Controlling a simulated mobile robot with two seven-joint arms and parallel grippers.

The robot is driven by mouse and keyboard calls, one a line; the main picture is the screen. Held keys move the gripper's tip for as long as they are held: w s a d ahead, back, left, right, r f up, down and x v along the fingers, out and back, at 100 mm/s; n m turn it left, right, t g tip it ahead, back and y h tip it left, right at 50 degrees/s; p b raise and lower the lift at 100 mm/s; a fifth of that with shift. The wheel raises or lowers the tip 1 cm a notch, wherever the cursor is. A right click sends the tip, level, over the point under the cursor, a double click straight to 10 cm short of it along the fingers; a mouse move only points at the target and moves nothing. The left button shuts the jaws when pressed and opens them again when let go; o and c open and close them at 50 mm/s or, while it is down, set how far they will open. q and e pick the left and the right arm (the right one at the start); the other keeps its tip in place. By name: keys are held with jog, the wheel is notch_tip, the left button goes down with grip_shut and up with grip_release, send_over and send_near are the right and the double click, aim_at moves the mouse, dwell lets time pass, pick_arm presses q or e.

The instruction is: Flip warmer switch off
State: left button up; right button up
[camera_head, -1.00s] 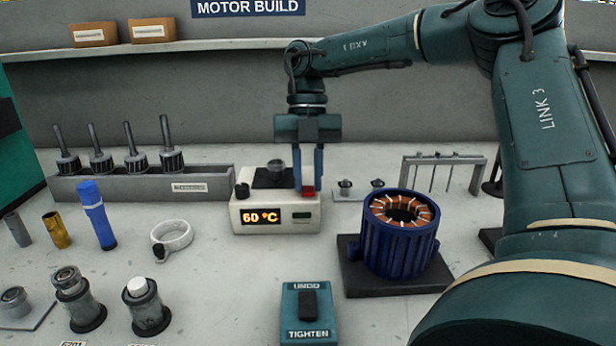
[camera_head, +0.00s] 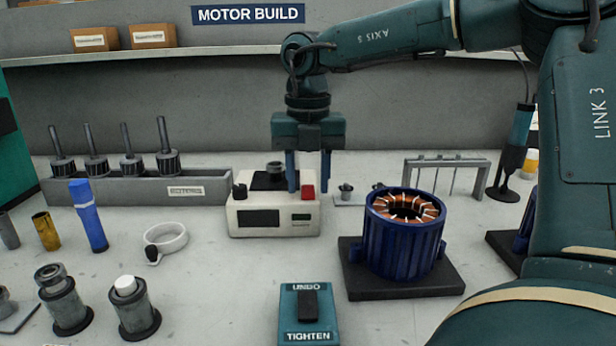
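The warmer (camera_head: 246,231) is a cream box with a dark plate on top and a black knob at its left. Its large front display (camera_head: 258,218) is dark and shows no number. The red switch (camera_head: 308,192) sits at the top right of its front. My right gripper (camera_head: 309,188) points down at the warmer's right end, with its two blue fingers apart and nothing seen between them but the switch area. I cannot tell whether a finger touches the switch. My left gripper is out of view.
A blue motor stator (camera_head: 402,240) stands right of the warmer, and a teal UNDO/TIGHTEN switch box (camera_head: 309,318) is in front. A grey tray (camera_head: 140,190) of rotors, a blue tube (camera_head: 89,218) and a white ring clamp (camera_head: 165,240) are left. The table between is clear.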

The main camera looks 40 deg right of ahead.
aim_at(308, 191)
jog(key=shift+o, duration=0.2)
pick_arm(q)
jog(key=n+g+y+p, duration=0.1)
jog(key=p, duration=0.1)
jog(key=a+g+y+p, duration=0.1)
jog(key=p, duration=0.1)
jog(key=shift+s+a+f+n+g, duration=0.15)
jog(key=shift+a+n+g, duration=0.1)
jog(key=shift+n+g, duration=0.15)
pick_arm(e)
notch_tip(308, 191, up, 13)
